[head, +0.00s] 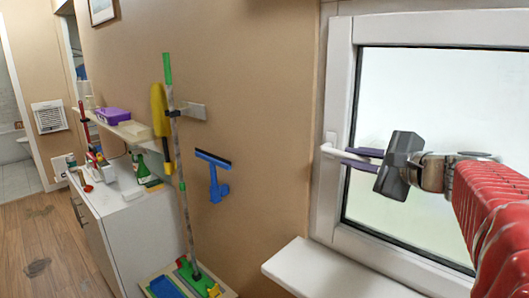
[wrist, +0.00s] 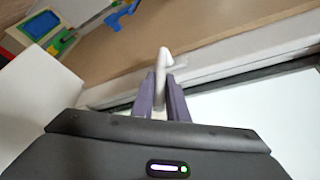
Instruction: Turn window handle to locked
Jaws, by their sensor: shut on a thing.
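The white window handle (head: 330,148) sits on the left side of the white window frame (head: 338,75) in the head view. My gripper (head: 350,157) reaches it from the right, with its purple fingers at the handle's lever. In the wrist view the handle (wrist: 162,70) rises between the two fingers of my gripper (wrist: 161,95), which are shut on it. The lever points out to the right toward my gripper in the head view. The part of the lever between the fingers is partly hidden.
A white windowsill (head: 335,275) juts out below the window. On the wall to the left hang a blue squeegee (head: 214,175) and a green-tipped pole (head: 175,130). A white cabinet (head: 150,225) with several bottles stands farther left.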

